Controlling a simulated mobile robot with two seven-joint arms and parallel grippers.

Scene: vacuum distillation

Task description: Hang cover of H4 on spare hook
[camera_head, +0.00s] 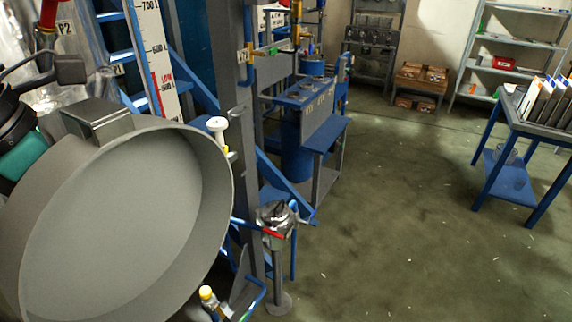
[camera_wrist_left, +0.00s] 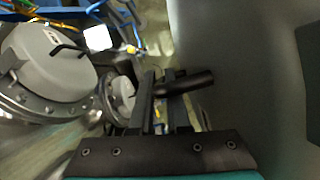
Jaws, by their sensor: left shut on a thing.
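A large round grey cover (camera_head: 125,220), like a shallow dish, fills the left foreground of the head view with its open side facing me. My left arm reaches behind it from the left edge, and the fingers are hidden there. In the left wrist view, my left gripper (camera_wrist_left: 165,80) is shut on the black handle (camera_wrist_left: 195,84) of the cover. The cover's grey surface (camera_wrist_left: 250,80) fills the right of that view. I cannot make out a spare hook or an H4 label. My right gripper is not in view.
A dark grey column (camera_head: 232,95) with a white knob (camera_head: 217,124) stands just behind the cover. A foil-wrapped stand (camera_head: 277,222) is right of it. A domed grey vessel lid (camera_wrist_left: 45,60) shows at left in the wrist view. The floor (camera_head: 400,220) is mostly clear toward the blue table (camera_head: 510,178).

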